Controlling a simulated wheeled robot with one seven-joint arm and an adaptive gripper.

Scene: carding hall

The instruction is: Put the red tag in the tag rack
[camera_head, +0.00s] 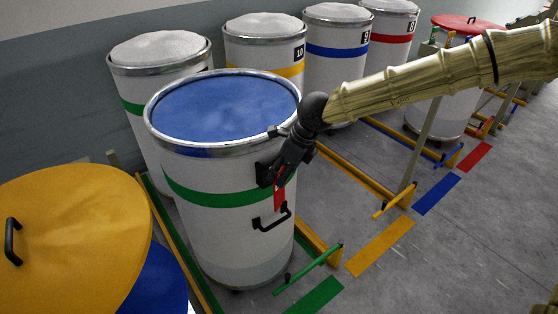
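The red tag (279,197) is a small upright red strip in front of the near white drum, just above that drum's black handle. My gripper (271,178) is dark and points down and left at the drum's front wall. Its fingertips are at the tag's upper end and cover part of it. I cannot tell whether the fingers are closed on the tag or only beside it. No tag rack can be made out for certain. Small green and red pieces (433,35) show at the top of a post behind my arm, partly hidden.
The near drum (215,228) has a green band and a blue top surface. Several white-filled drums stand behind along the wall. A yellow lid (70,240) is at the left front. Coloured floor rails and a green pedal bar (308,268) lie low. Grey floor is open at right.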

